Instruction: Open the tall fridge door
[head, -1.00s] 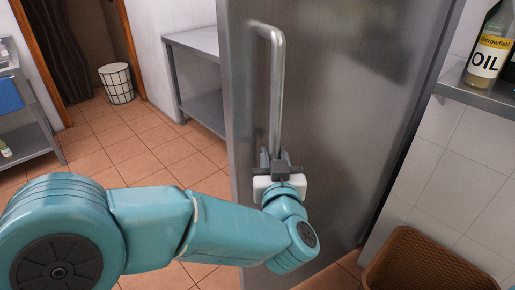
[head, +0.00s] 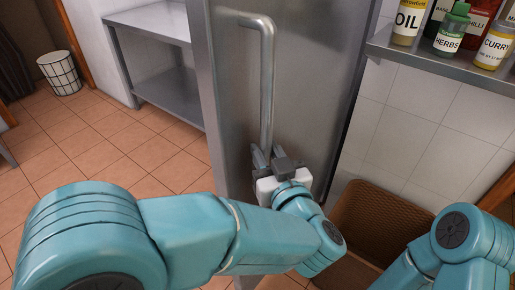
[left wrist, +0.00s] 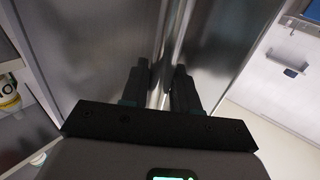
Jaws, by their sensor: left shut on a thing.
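The tall fridge door (head: 315,90) is a grey metal panel in the middle of the head view, seen at a slant with its left edge facing me. Its long vertical bar handle (head: 267,85) bends into the door at the top. My left gripper (head: 266,158) is shut on the lower part of the handle. In the left wrist view the handle (left wrist: 168,70) runs up between the two dark fingers (left wrist: 160,88). The handle's lower end is hidden by the gripper. My right arm shows at the lower right of the head view, but its gripper is out of view.
A metal table (head: 155,25) and a wire bin (head: 60,73) are at the left, with clear tiled floor (head: 110,150) between.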

